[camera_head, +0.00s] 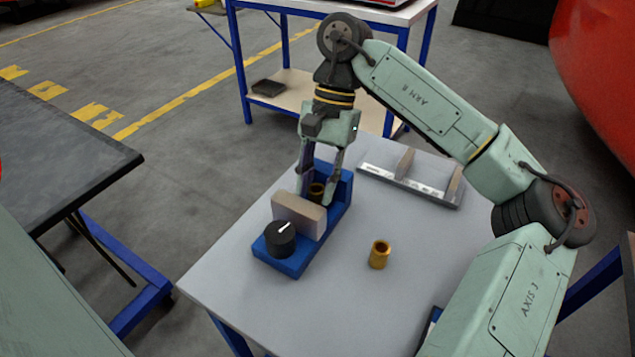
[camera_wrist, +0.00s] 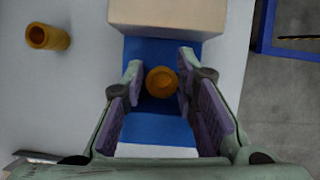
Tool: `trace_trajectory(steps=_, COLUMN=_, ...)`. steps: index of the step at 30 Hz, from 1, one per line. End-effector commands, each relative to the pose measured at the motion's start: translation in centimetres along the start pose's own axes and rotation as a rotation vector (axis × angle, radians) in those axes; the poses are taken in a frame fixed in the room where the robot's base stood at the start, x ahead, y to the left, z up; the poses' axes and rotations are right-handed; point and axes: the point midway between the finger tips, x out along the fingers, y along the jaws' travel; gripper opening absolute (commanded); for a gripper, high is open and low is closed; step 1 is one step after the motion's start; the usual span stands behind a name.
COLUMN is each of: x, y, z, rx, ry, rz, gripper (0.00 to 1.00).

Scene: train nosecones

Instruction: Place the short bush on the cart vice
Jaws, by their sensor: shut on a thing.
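A brass-coloured bush (camera_head: 316,192) is between the fingers of my gripper (camera_head: 319,194), which is shut on it; I take it for the short bush. It also shows end-on in the wrist view (camera_wrist: 161,82), between the purple-padded fingertips (camera_wrist: 160,78). The blue vice (camera_head: 283,265) stands on the cart top, with a pale jaw block (camera_head: 298,214) and a black knob (camera_head: 281,239). The bush is in the gap between the jaw block and the vice's far blue wall. I cannot tell whether it touches the vice bed.
A second brass bush (camera_head: 379,254) stands upright on the grey cart top (camera_head: 340,305), right of the vice. A grey holder (camera_head: 412,186) with upright plates lies at the far right. A dark table (camera_head: 60,150) is at left. The cart top's front is clear.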

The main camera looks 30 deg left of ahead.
Motion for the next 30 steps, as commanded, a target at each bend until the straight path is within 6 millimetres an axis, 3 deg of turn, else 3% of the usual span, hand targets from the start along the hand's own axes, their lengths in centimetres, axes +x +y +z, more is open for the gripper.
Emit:
trace_trajectory(steps=6, x=0.3, y=0.0, z=-0.2, rx=0.004, ry=0.001, rz=0.001, gripper=0.0)
trace_trajectory(steps=7, x=0.4, y=0.0, z=-0.3, rx=0.004, ry=0.001, rz=0.001, gripper=0.29)
trace_trajectory(steps=15, x=0.4, y=0.0, z=-0.3, rx=0.006, ry=0.002, rz=-0.002, gripper=0.47)
trace_trajectory(steps=26, x=0.2, y=-0.1, z=-0.3, rx=0.006, ry=0.004, rz=-0.005, gripper=0.47)
trace_trajectory(steps=30, x=-0.7, y=-0.1, z=0.0, rx=0.006, ry=0.004, rz=-0.005, gripper=0.47)
